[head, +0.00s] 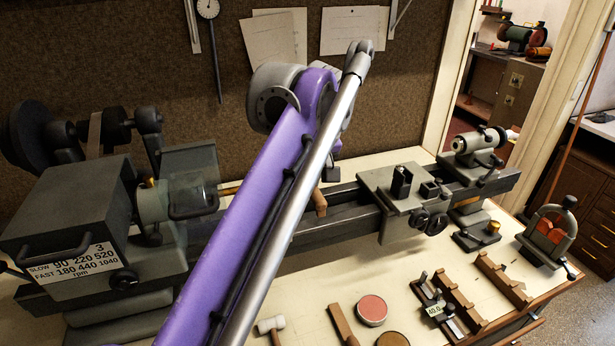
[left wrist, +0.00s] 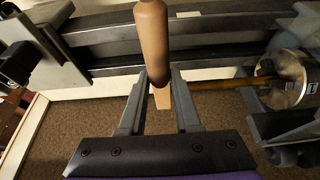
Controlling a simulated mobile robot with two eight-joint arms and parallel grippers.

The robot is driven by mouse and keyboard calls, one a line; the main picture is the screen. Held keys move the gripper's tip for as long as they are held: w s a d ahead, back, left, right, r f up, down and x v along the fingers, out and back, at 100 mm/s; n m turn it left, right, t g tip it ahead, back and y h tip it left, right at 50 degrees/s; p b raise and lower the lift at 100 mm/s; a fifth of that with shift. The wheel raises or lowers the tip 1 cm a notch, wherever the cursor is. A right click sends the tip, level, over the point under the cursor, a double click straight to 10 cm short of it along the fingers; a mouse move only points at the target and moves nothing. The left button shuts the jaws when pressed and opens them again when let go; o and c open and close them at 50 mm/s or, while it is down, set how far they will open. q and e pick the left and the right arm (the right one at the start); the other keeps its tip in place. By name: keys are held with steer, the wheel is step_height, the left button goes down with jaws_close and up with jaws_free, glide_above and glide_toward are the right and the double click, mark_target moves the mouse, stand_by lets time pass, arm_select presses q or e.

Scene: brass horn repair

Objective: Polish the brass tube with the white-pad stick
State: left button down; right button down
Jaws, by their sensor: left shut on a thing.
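My left gripper (left wrist: 165,80) is shut on a wooden-handled stick (left wrist: 152,35), whose thick handle stands out from between the fingers. A paler, narrow end of it shows between the fingers; no white pad can be made out. In the head view the stick's handle (head: 320,203) shows below my purple arm, in front of the lathe bed. The brass tube (left wrist: 222,84) comes out of the chuck (left wrist: 290,80) and runs to beside the stick; contact cannot be told. In the head view the tube (head: 230,188) is mostly hidden behind my arm. My right gripper is out of view.
The lathe headstock (head: 70,215) stands at left, its carriage (head: 405,190) and tailstock (head: 478,150) at right. On the bench are a mallet (head: 271,325), a wooden stick (head: 341,324), a red tin (head: 372,310), a brown tin (head: 392,340) and wooden racks (head: 503,279).

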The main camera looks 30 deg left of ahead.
arm_select(q)
steer(key=shift+w+d+p, duration=0.15)
steer(key=shift+p, duration=0.2)
stand_by(0.6)
steer(key=shift+f, duration=0.15)
stand_by(0.5)
steer(key=shift+p, duration=0.45)
steer(key=shift+s, duration=0.2)
stand_by(0.6)
steer(key=shift+w+p, duration=0.2)
steer(key=shift+p, duration=0.25)
steer(key=shift+s+f, duration=0.1)
steer(key=shift+s, duration=0.1)
stand_by(0.7)
steer(key=shift+w+p, duration=0.2)
steer(key=shift+p, duration=0.25)
steer(key=shift+s, duration=0.2)
stand_by(0.6)
